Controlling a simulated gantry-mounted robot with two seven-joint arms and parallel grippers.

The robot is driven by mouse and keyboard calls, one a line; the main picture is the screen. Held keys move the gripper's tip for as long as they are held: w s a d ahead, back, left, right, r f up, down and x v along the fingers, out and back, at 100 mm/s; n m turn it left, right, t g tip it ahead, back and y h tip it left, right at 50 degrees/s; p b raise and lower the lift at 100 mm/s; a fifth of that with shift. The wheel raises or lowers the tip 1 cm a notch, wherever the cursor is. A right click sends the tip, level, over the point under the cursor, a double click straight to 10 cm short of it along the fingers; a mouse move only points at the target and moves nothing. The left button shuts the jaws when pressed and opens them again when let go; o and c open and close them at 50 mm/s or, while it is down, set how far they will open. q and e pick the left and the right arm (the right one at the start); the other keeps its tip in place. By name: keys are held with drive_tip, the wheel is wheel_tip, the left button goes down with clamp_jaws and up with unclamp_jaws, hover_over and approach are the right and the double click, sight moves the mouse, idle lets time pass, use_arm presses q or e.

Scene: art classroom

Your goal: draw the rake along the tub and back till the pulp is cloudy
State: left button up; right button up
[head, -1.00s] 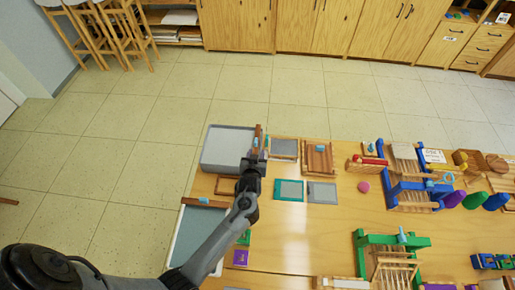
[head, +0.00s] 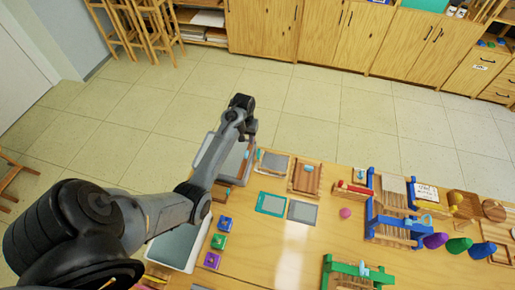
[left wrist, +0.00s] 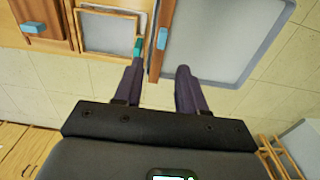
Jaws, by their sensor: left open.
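The tub (head: 232,165) is a grey, pale-rimmed box at the table's far left corner, partly hidden by my left arm. It fills the upper right of the left wrist view (left wrist: 225,35), its inside an even grey. A brown wooden bar with a light blue grip, seemingly the rake (left wrist: 158,60), lies along the tub's side rim. My left gripper (head: 248,134) is over the tub's far end, open and empty. In the left wrist view its fingers (left wrist: 160,68) are apart, with the bar's end showing between them; whether they touch it I cannot tell. My right gripper is not in view.
Beside the tub are a grey framed screen (head: 272,162) and a wooden tray (head: 306,178). Teal (head: 271,203) and grey (head: 302,211) panels lie nearer. A shallow pale tray (head: 178,246) sits at the near left. Blue, green and purple blocks stand close by. The table's middle is clear.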

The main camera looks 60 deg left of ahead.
sight(246, 153)
use_arm(q)
wheel_tip(246, 153, down, 10)
drive_tip(key=shift+s+f+b, duration=0.15)
drive_tip(key=shift+f+b, duration=0.05)
drive_tip(key=shift+b, duration=0.3)
clamp_jaws()
idle(0.3)
